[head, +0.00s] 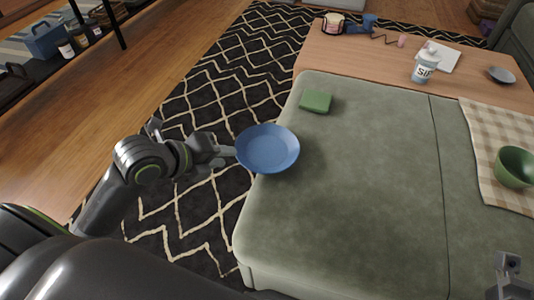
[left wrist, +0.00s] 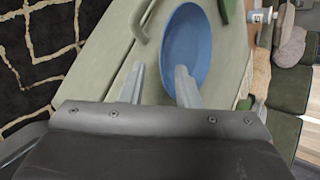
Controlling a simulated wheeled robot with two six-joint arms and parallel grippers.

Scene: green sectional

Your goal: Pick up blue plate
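The blue plate (head: 268,147) is at the left edge of the green sofa seat, its left rim reaching past the cushion edge. My left gripper (head: 226,152) is at the plate's left rim, coming in from the left. In the left wrist view the blue plate (left wrist: 186,40) lies ahead, and the two fingers of my left gripper (left wrist: 160,82) stand apart. The plate's near left rim shows between the fingers, and the right finger overlaps the plate. I cannot tell whether they touch. My right gripper (head: 508,278) shows only partly at the lower right corner.
A green block-like item (head: 316,101) lies on the sofa seat (head: 350,170) behind the plate. A green bowl (head: 515,167) sits on a checked cloth (head: 490,130) at right. A wooden table (head: 345,55) with a labelled jar (head: 424,68) stands beyond. The patterned rug (head: 215,90) is clear.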

